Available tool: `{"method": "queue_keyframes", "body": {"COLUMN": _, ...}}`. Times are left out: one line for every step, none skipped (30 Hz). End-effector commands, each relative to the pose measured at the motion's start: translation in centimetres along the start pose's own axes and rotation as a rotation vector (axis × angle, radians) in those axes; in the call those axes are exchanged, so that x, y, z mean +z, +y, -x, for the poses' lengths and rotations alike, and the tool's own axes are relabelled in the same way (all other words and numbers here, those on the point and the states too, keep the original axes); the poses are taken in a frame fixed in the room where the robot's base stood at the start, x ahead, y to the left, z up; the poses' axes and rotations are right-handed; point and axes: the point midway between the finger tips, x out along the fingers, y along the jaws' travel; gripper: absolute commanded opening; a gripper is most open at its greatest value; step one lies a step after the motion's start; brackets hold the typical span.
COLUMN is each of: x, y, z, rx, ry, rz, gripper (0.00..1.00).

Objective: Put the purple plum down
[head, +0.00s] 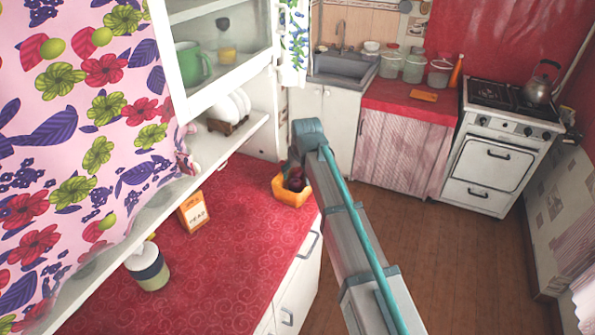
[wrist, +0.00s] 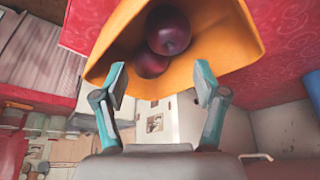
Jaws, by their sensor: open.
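Two dark purple plums, a nearer one (wrist: 168,30) and one partly behind it (wrist: 150,64), lie together inside a yellow-orange bowl (wrist: 240,40) in the wrist view. The bowl (head: 292,197) stands on the red counter in the head view, near its right edge, with dark plum (head: 295,184) showing inside. My gripper (wrist: 160,78) is open, its two teal fingertips apart at the bowl's rim, with nothing held between them. The plums are just beyond the fingertips. In the head view my arm hides most of the gripper.
A small orange-and-white box (head: 194,212) and a lidded jar (head: 148,268) stand on the red counter (head: 225,265). A shelf and glass cabinet with a green mug (head: 192,64) overhang it. A sink (head: 343,68) and stove (head: 500,150) are at the back. The wooden floor (head: 450,250) is clear.

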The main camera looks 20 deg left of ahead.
Motion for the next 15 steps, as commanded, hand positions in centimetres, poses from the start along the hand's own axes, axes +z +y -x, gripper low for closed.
{"method": "queue_keyframes", "body": {"x": 0.0, "y": 0.0, "z": 0.0, "rx": 0.000, "ry": 0.000, "rz": 0.000, "gripper": 0.72}}
{"method": "queue_keyframes", "body": {"x": 0.0, "y": 0.0, "z": 0.0, "rx": 0.000, "ry": 0.000, "rz": 0.000, "gripper": 0.72}}
{"method": "queue_keyframes", "body": {"x": -0.1, "y": 0.0, "z": 0.1, "rx": 0.000, "ry": 0.000, "rz": 0.000, "gripper": 0.72}}
{"method": "queue_keyframes", "body": {"x": -0.1, "y": 0.0, "z": 0.2, "rx": 0.000, "ry": 0.000, "rz": 0.000, "gripper": 0.72}}
{"method": "queue_keyframes", "body": {"x": -0.2, "y": 0.0, "z": 0.3, "rx": 0.000, "ry": 0.000, "rz": 0.000, "gripper": 0.72}}
{"method": "queue_keyframes", "body": {"x": -0.3, "y": 0.0, "z": 0.6, "rx": 0.000, "ry": 0.000, "rz": 0.000, "gripper": 0.72}}
{"method": "queue_keyframes", "body": {"x": -0.4, "y": 0.0, "z": 0.9, "rx": 0.000, "ry": 0.000, "rz": 0.000, "gripper": 0.72}}
{"method": "queue_keyframes", "body": {"x": -0.2, "y": 0.0, "z": 0.9, "rx": 0.000, "ry": 0.000, "rz": 0.000, "gripper": 0.72}}
{"method": "queue_keyframes", "body": {"x": -0.2, "y": 0.0, "z": 1.3, "rx": 0.000, "ry": 0.001, "rz": 0.000, "gripper": 0.72}}
{"method": "queue_keyframes", "body": {"x": -0.2, "y": 0.0, "z": 1.6, "rx": 0.000, "ry": 0.002, "rz": 0.000, "gripper": 0.72}}
{"method": "queue_keyframes", "body": {"x": -0.2, "y": 0.0, "z": 2.1, "rx": 0.000, "ry": 0.003, "rz": 0.000, "gripper": 0.72}}
{"method": "queue_keyframes", "body": {"x": -0.2, "y": 0.0, "z": 2.6, "rx": 0.000, "ry": 0.003, "rz": 0.000, "gripper": 0.72}}
{"method": "queue_keyframes", "body": {"x": -0.2, "y": 0.0, "z": 3.1, "rx": 0.000, "ry": 0.002, "rz": 0.000, "gripper": 0.72}}
{"method": "queue_keyframes", "body": {"x": -0.2, "y": 0.0, "z": 3.6, "rx": 0.000, "ry": 0.003, "rz": 0.000, "gripper": 0.72}}
{"method": "queue_keyframes", "body": {"x": -0.2, "y": 0.0, "z": 4.3, "rx": 0.000, "ry": 0.004, "rz": 0.000, "gripper": 0.72}}
